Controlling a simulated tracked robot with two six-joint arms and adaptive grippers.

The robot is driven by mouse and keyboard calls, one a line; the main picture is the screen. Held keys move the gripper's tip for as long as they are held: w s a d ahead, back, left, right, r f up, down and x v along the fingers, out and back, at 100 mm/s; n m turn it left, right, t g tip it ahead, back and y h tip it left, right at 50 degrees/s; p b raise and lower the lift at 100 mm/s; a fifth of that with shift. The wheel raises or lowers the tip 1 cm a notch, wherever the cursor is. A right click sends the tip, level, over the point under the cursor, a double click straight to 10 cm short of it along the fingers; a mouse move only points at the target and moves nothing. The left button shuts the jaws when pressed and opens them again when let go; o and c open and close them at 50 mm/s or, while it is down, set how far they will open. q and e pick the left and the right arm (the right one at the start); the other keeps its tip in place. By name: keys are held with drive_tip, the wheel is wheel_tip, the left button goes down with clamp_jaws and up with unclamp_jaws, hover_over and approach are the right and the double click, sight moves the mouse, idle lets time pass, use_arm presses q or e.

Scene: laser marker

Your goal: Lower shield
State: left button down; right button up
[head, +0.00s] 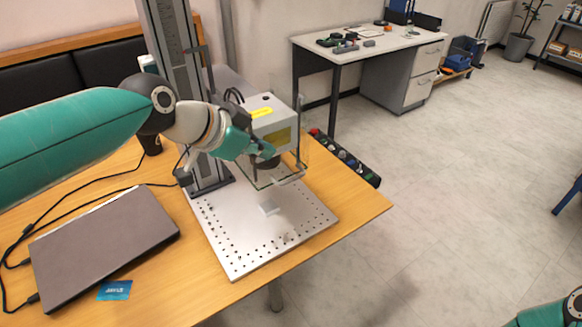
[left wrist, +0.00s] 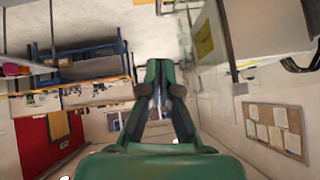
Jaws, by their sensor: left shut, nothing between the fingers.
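The laser marker's head (head: 272,118) is a white box with yellow labels, held on a tall grey column (head: 178,60) above a perforated metal plate (head: 235,245). The shield (head: 284,172) is a clear panel with thin edges around the underside of the head, with a light bar-like handle (head: 290,179) at its lower edge. My left gripper (head: 268,152) is in front of the head, close to the shield; I cannot tell whether it touches. Its fingers (left wrist: 160,72) are together and empty in the left wrist view. My right gripper is out of view.
A small grey block (head: 269,208) lies on the plate. A closed laptop (head: 105,240), a blue card (head: 115,290) and cables are on the wooden table at left. A dark strip with knobs (head: 345,160) is at the table's right edge. Open floor lies right.

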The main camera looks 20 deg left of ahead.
use_arm(q)
drive_tip(key=p, duration=0.1)
approach(297, 176)
drive_tip(key=w+d, duration=0.2)
drive_tip(key=w, duration=0.1)
drive_tip(key=f, duration=0.2)
drive_tip(key=w+f, duration=0.1)
drive_tip(key=f, duration=0.1)
drive_tip(key=shift+f, duration=0.2)
